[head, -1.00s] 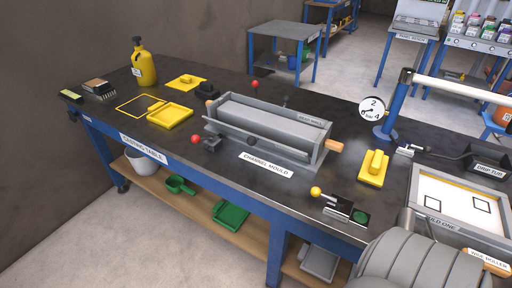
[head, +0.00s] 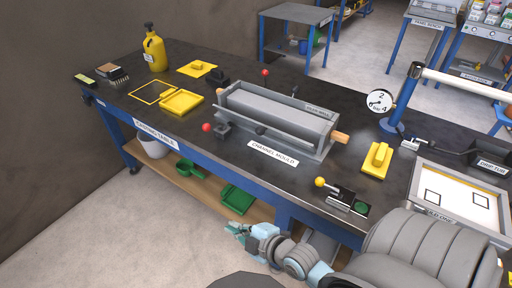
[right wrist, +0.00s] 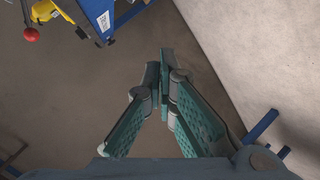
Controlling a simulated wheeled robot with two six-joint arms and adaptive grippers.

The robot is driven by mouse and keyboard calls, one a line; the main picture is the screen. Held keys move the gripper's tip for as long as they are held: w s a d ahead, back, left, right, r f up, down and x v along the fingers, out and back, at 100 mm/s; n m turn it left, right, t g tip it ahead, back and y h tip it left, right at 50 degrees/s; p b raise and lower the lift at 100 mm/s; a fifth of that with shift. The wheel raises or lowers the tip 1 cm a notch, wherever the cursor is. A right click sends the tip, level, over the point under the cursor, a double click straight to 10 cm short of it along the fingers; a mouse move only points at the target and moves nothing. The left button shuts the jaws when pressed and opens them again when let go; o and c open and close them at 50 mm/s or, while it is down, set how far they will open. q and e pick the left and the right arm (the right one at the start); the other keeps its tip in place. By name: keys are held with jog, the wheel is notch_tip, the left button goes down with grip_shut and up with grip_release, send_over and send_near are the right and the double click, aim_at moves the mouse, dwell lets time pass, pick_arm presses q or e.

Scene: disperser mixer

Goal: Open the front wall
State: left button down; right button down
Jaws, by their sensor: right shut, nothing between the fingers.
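The channel mould (head: 280,115) is a long grey trough on the dark casting table, in the middle of the head view. Its front wall (head: 262,133) is a grey strip along the near long side, and it looks tilted outward a little. A red ball knob (head: 207,127) sits at its near left end, and another red knob (head: 265,72) stands behind. My right gripper (head: 235,230) is low in front of the table edge, apart from the mould. In the right wrist view its teal fingers (right wrist: 163,85) meet at the tips, empty. My left gripper is out of view.
A yellow-knobbed clamp (head: 340,196), a yellow float (head: 377,160) and a framed mould (head: 460,200) stand to the right. Green trays (head: 238,199) lie on the lower shelf.

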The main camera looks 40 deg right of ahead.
jog(key=w+d+r+n+t+h, duration=0.1)
jog(key=d+r+n+t+h, duration=0.1)
jog(key=d, duration=0.2)
jog(key=d+r+n+t+h, duration=0.2)
jog(key=d+h, duration=0.1)
jog(key=d, duration=0.1)
jog(key=w+d+r+n+t+h, duration=0.1)
jog(key=d+r+t+h, duration=0.1)
jog(key=d+t, duration=0.1)
jog(key=shift+w+d+r+n, duration=0.15)
jog(key=shift+d+r+n, duration=0.05)
jog(key=shift+d, duration=0.25)
jog(key=shift+w+d+r+n, duration=0.15)
jog(key=shift+d+r+n, duration=0.05)
jog(key=shift+d, duration=0.2)
jog(key=b, duration=0.2)
send_near(258, 130)
jog(key=w+a+f, duration=0.1)
jog(key=w+a, duration=0.1)
jog(key=w+a+f, duration=0.2)
jog(key=w+d, duration=0.1)
jog(key=w+d+r, duration=0.1)
jog(key=shift+w+d+r, duration=0.2)
jog(key=shift+d+r, duration=0.05)
jog(key=shift+d, duration=0.05)
jog(key=shift+w+d+r, duration=0.2)
jog(key=shift+d, duration=0.2)
